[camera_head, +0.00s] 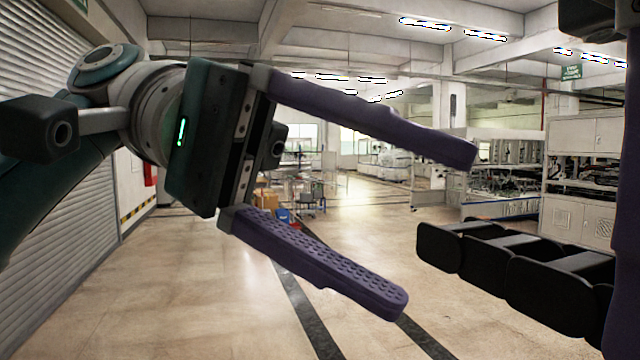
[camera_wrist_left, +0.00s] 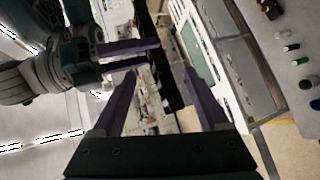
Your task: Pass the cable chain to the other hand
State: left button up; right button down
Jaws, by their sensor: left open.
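The cable chain (camera_head: 512,272) is a row of black links in mid-air at the right of the head view. It runs leftward from the purple finger of my right gripper, which is cut off by the right edge. My left gripper (camera_head: 438,230) is open, its two purple fingers pointing right toward the chain's free end, with nothing held between them. In the left wrist view, the chain (camera_wrist_left: 170,85) is a dark strip beyond and between my left fingers. My right gripper (camera_wrist_left: 140,52) shows there with its fingers close together at the chain. The exact contact is hard to see.
A grey shutter wall (camera_head: 40,220) stands at the left. Pale cabinets (camera_head: 585,150) and workbenches stand at the back right. Cardboard boxes (camera_head: 265,198) and a blue bin (camera_head: 283,215) sit far back. The floor (camera_head: 180,290) in front is open.

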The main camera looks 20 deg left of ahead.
aim_at(546, 293)
pick_arm(q)
jog(key=x, duration=0.8)
jog(key=shift+d, duration=0.25)
jog(key=shift+a+f, duration=0.1)
jog(key=shift+f, duration=0.1)
grip_shut()
pick_arm(e)
jog(key=shift+r, duration=0.1)
jog(key=c, duration=0.6)
grip_release()
pick_arm(q)
jog(key=shift+r, duration=0.15)
pick_arm(e)
jog(key=o, duration=0.4)
